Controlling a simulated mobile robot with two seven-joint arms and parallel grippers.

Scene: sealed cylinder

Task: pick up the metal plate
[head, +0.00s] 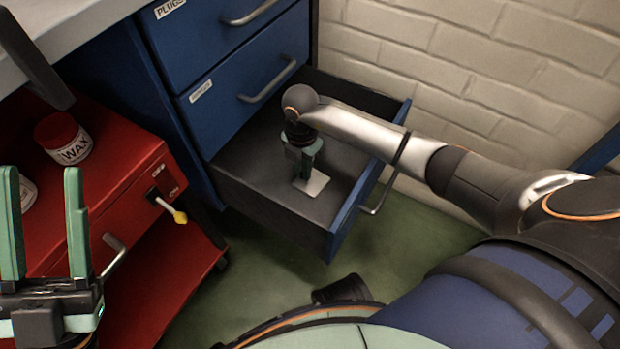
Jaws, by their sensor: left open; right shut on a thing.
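The metal plate (314,184) is a small, flat, light grey piece in the open bottom drawer (254,188) of the blue cabinet. My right gripper (304,176) reaches down into the drawer and is shut on the plate at its edge. Its fingers hide part of the plate. I cannot tell whether the plate touches the drawer floor or is slightly lifted. My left gripper (44,225) is at the lower left, fingers pointing up, wide apart and empty, in front of the red cart.
A white brick wall (480,80) is behind the drawer. Green floor (270,270) lies open in front.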

